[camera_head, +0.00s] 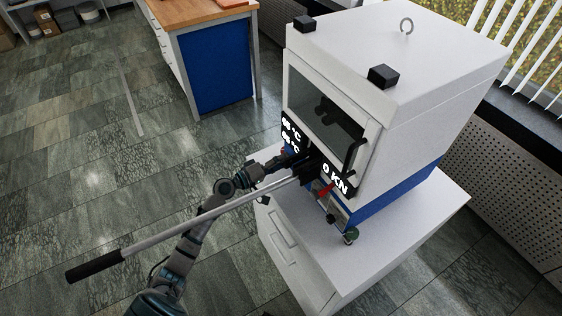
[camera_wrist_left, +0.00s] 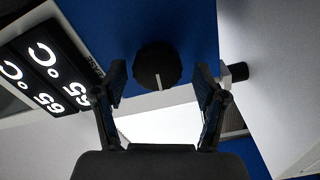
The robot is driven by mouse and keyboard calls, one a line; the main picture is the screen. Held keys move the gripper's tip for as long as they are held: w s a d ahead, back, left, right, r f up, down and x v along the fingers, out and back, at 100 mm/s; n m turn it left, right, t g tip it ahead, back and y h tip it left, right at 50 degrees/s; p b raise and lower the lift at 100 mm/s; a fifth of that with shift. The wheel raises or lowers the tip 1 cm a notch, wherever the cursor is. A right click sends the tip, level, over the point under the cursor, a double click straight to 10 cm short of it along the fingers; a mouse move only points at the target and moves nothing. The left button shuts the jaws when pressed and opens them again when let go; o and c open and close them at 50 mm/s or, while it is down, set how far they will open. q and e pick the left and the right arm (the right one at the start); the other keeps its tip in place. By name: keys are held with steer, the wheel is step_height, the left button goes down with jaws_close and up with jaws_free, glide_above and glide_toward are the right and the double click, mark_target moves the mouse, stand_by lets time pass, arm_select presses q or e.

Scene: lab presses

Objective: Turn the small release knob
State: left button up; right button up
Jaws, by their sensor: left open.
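In the left wrist view a round black knob (camera_wrist_left: 158,66) with a white pointer line sits on a blue panel. My open left gripper (camera_wrist_left: 161,74) has one finger on each side of it, with a visible gap on both sides. In the head view my left gripper (camera_head: 292,158) is at the press front, below the temperature readouts, and this knob is hidden there. A small dark knob with a green part (camera_head: 351,235) stands low at the press's front corner. My right gripper is not in view.
The white and blue press (camera_head: 400,110) stands on a white cabinet (camera_head: 425,215). Its long lever (camera_head: 190,220) with a black grip reaches out left, close beside my left arm. A red part (camera_head: 325,189) sits below the force readout. A wooden-topped bench (camera_head: 200,12) stands behind.

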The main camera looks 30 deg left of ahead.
arm_select(q)
steer(key=v, duration=1.2)
steer(key=shift+a+f, duration=0.1)
